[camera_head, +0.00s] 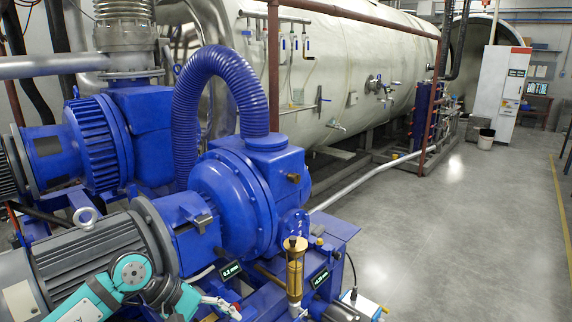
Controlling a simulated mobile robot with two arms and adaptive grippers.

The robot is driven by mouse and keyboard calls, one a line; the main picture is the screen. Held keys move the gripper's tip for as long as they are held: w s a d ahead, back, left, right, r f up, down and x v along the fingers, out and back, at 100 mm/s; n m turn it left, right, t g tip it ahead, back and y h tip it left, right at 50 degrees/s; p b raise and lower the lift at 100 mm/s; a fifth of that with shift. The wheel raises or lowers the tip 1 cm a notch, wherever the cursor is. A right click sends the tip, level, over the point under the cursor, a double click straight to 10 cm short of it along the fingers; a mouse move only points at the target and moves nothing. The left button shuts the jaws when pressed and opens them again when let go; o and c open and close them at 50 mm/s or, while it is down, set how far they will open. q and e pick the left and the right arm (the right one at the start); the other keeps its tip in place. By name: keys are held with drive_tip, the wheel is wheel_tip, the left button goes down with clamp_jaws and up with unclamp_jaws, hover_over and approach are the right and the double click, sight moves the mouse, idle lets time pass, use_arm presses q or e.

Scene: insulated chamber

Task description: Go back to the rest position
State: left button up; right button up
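My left arm comes in at the bottom left, in front of the grey motor (85,250). What looks like my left gripper (224,306) is at the lower edge, small and partly cut off. It is in front of the blue pump base, and I cannot tell whether its fingers are open or shut. I see no object in it. My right arm and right gripper are not in view.
A blue pump (235,200) with a ribbed blue hose (225,75) stands close in front. A brass oiler (294,268) stands between two small displays (230,270) (320,278). A large pale chamber (350,70) lies behind. The grey floor (470,230) at right is clear.

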use_arm(q)
drive_tip(key=s+d+r+n+t+h, duration=0.2)
drive_tip(key=d+r+n+t+h, duration=0.3)
drive_tip(key=d+r+n+h, duration=0.6)
wheel_tip(320, 180, up, 4)
drive_tip(key=w+a+f+n+t+y, duration=0.1)
drive_tip(key=w+a+n+t+y, duration=0.15)
drive_tip(key=n+t, duration=0.8)
drive_tip(key=s+a+f+n+g+y, duration=0.1)
drive_tip(key=s+a+f+n+y, duration=0.1)
drive_tip(key=a+f+n+y, duration=0.95)
drive_tip(key=s+a+f+n+y, duration=0.1)
drive_tip(key=a+f+n+y, duration=0.35)
drive_tip(key=n, duration=1.35)
drive_tip(key=s+d+f+n+g, duration=0.1)
drive_tip(key=s+f+n+g, duration=0.5)
drive_tip(key=s, duration=0.6)
drive_tip(key=s+f+n+g, duration=0.4)
drive_tip(key=s+f+g, duration=0.3)
drive_tip(key=s, duration=0.4)
wheel_tip(320, 180, down, 30)
drive_tip(key=s+b, duration=0.1)
drive_tip(key=b, duration=0.2)
drive_tip(key=s+a+f+g+b, duration=0.1)
drive_tip(key=s+a+f+b, duration=0.1)
drive_tip(key=s+f, duration=1.5)
drive_tip(key=shift+a+f+g, duration=0.35)
drive_tip(key=shift+a+f, duration=0.1)
drive_tip(key=shift+f, duration=0.5)
